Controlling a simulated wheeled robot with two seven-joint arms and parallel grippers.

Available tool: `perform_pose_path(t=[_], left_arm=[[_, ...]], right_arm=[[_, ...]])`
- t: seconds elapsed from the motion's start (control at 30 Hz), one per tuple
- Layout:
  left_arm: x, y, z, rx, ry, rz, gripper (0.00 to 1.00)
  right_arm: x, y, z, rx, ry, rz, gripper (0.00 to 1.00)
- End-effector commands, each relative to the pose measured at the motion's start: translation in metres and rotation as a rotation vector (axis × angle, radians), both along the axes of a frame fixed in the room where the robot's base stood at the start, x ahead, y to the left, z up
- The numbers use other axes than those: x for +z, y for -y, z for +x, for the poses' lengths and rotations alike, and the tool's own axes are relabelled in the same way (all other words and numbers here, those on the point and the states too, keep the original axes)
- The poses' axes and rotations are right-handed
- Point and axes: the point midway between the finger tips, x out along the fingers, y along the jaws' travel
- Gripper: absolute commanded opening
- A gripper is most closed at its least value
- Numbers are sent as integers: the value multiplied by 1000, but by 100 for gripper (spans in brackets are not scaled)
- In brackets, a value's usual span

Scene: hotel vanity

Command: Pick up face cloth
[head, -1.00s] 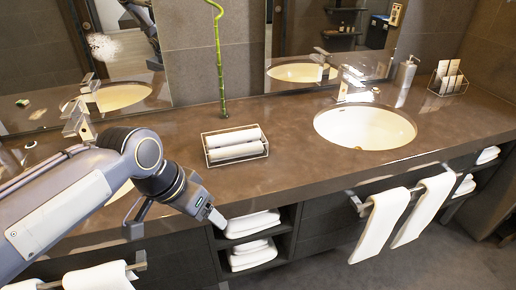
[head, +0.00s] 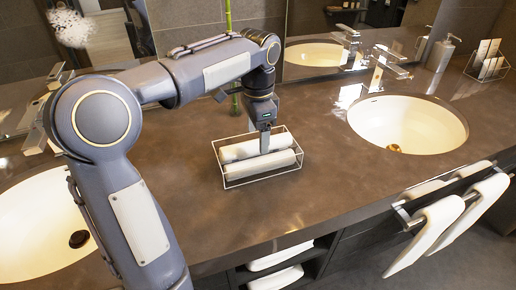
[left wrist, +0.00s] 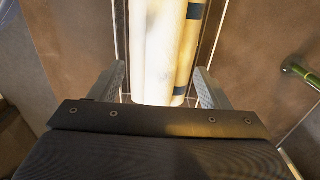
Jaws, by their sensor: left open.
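Rolled white face cloths lie side by side in a wire basket (head: 226,185) on the counter. The front face cloth (head: 262,165) shows below my left gripper and the rear face cloth (head: 240,150) shows beside it. My left gripper (head: 265,146) points down over the basket and is open. In the left wrist view a pale face cloth (left wrist: 155,50) lies between the two fingers (left wrist: 160,88), with a second, yellowish roll with dark bands (left wrist: 188,60) against its right side. I cannot tell whether the fingers touch the cloth. My right gripper is not in view.
A sink (head: 408,125) lies to the right and another sink (head: 40,225) at the left, partly behind my arm. A green bamboo stalk (head: 229,20) stands behind the basket. White towels (head: 440,225) hang at the front right. The counter (head: 335,170) between basket and right sink is clear.

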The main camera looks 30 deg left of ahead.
Motion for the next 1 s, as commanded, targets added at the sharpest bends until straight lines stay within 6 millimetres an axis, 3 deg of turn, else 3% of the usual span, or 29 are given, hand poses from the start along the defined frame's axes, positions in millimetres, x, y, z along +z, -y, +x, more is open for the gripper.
perform_pose_path(t=[0.13,0.4,0.77,1.0], left_arm=[[-18,-1,0,2,0,0,70],[-21,0,0,2,2,-1,70],[-21,0,0,2,2,-1,24],[-21,0,0,2,2,-1,22]], right_arm=[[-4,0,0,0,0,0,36],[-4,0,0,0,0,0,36],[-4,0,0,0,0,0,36],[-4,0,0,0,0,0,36]])
